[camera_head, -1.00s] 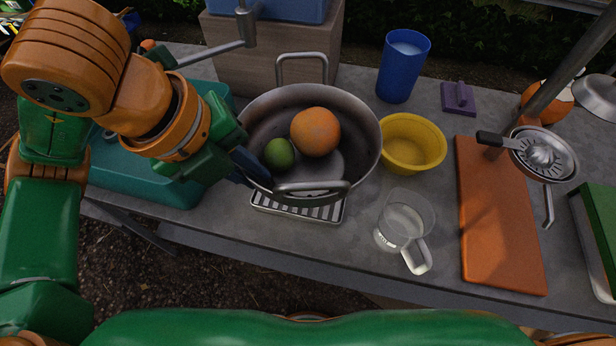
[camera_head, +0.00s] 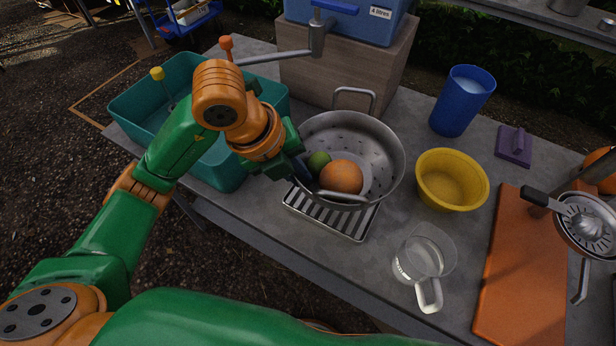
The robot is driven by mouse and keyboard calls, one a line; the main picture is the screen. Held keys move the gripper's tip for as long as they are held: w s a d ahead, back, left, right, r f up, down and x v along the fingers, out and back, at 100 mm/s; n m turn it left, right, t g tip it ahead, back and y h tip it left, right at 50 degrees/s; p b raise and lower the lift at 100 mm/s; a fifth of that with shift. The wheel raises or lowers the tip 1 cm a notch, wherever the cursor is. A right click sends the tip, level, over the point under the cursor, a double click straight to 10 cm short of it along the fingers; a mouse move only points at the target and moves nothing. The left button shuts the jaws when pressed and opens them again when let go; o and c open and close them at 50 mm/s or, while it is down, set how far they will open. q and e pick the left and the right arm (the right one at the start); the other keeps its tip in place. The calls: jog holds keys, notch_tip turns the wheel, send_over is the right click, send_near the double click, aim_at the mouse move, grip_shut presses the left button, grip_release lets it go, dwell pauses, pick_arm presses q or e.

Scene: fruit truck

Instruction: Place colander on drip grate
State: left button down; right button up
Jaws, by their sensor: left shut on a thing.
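My left gripper (camera_head: 299,170) is shut on the colander's left wall near the rim. The drip grate (camera_head: 353,221), a striped metal tray, lies on the counter below the colander's near side. The colander covers its back part. I cannot tell whether the colander touches the grate. My right gripper is not in view.
A teal basin (camera_head: 215,165) stands to the left, below a tap (camera_head: 318,38). A glass mug (camera_head: 424,262), a yellow bowl (camera_head: 452,180) and a blue cup (camera_head: 461,101) stand to the right. An orange board (camera_head: 520,285) lies further right.

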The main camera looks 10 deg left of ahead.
pick_arm(q)
jog(key=w+f, duration=0.2)
jog(key=f, duration=0.1)
jog(key=w+f, duration=0.2)
jog(key=shift+w+d+f, duration=0.1)
jog(key=shift+d+f, duration=0.05)
jog(key=shift+d, duration=0.2)
notch_tip(320, 180, down, 3)
jog(key=shift+r+p, duration=0.2)
jog(key=shift+p, duration=0.6)
jog(key=shift+f, duration=0.35)
jog(key=c, duration=1)
grip_release()
jog(key=shift+o, duration=0.2)
jog(key=shift+r, duration=0.1)
jog(key=shift+r, duration=0.25)
jog(key=v, duration=1.1)
jog(key=shift+a+r, duration=0.15)
jog(key=shift+r, duration=0.15)
